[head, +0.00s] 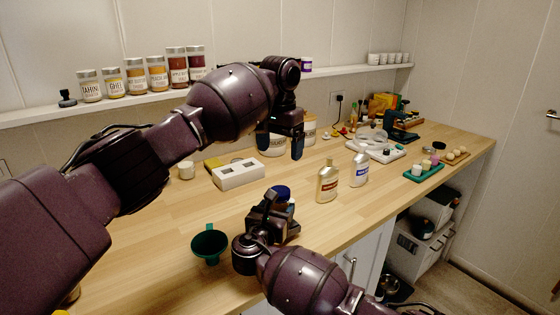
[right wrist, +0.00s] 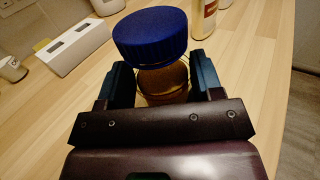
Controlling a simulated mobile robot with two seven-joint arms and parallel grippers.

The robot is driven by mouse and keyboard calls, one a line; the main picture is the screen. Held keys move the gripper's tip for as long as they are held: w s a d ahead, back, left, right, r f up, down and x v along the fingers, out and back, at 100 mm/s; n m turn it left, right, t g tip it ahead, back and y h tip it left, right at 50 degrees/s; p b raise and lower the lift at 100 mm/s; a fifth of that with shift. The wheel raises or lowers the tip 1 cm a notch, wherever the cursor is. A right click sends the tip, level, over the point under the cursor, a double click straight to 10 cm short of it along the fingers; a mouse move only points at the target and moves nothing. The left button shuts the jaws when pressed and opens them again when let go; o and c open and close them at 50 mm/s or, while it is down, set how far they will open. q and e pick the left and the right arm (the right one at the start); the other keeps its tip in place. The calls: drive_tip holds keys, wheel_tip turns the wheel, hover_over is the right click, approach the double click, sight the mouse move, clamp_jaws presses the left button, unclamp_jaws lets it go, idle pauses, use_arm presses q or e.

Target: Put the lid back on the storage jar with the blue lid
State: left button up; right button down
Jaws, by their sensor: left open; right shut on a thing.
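The storage jar (right wrist: 165,82) is amber-coloured and sits between the two blue-tipped fingers of my right gripper (right wrist: 160,66), which is shut on it. The blue lid (right wrist: 150,36) shows at the top of the jar, a little off to the left in the right wrist view; I cannot tell whether it is seated or just above the mouth. In the head view the blue lid (head: 281,191) shows over my right gripper (head: 277,212), and the jar is mostly hidden. My left gripper (head: 280,146) is open and empty, higher up and behind the lid.
A green funnel (head: 209,245) stands left of my right gripper. A white block with slots (head: 238,174) lies behind it. Two bottles (head: 328,182) (head: 359,170) stand to the right. Labelled canisters (head: 309,133) are partly behind my left gripper.

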use_arm(q)
drive_tip(key=shift+r, duration=0.3)
use_arm(e)
drive_tip(key=shift+c, duration=0.9)
unclamp_jaws()
drive_tip(key=shift+s, duration=0.1)
drive_tip(key=p+v, duration=0.1)
drive_tip(key=v, duration=0.8)
drive_tip(key=shift+s+a+r+p, duration=0.1)
drive_tip(key=shift+s+a+p, duration=0.1)
drive_tip(key=shift+s+p, duration=0.15)
drive_tip(key=shift+s+a, duration=0.15)
drive_tip(key=shift+s, duration=0.2)
use_arm(q)
drive_tip(key=r, duration=0.3)
drive_tip(key=shift+s+r, duration=0.25)
drive_tip(key=shift+r, duration=0.15)
